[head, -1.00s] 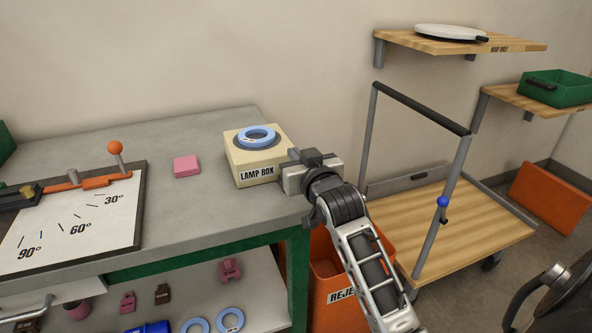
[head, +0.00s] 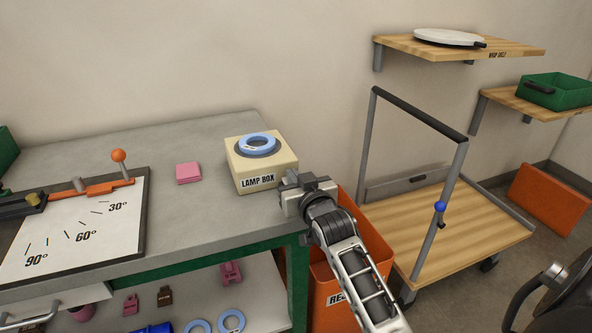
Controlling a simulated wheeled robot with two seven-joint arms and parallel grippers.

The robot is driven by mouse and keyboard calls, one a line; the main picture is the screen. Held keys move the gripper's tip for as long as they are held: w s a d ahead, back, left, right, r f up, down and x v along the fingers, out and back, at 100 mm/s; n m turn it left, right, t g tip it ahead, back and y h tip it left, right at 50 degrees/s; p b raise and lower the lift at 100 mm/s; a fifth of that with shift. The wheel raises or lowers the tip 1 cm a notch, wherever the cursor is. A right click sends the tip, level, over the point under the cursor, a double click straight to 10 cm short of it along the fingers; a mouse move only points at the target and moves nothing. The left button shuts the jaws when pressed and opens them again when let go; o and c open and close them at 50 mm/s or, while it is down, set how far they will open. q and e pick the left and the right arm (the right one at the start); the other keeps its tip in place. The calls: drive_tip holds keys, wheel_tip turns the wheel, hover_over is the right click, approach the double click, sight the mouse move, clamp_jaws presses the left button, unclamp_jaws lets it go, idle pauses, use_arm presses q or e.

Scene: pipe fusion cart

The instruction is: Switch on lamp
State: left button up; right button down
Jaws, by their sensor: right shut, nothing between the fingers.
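The lamp box (head: 262,176) is a cream box labelled "LAMP BOX" near the right end of the grey workbench. A light blue ring (head: 258,143) lies on the dark round pad on its top. No glow shows on the box. My right gripper (head: 286,182) is shut and empty at the box's right front corner, its tips pointing left. I cannot tell whether the tips touch the box. Any switch on the box is hidden or too small to see. My left gripper is not in view.
The grey workbench (head: 190,225) carries a pink block (head: 188,172) and an angle board (head: 75,225) with an orange-knobbed lever. An orange reject bin (head: 375,235) stands under my right arm. A wooden cart (head: 480,228) stands to the right. Shelves hang on the wall.

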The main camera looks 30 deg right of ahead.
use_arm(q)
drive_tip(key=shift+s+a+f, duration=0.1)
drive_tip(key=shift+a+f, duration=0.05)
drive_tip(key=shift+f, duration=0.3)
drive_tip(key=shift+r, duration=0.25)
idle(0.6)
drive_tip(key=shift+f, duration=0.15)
use_arm(e)
drive_tip(key=shift+f, duration=0.5)
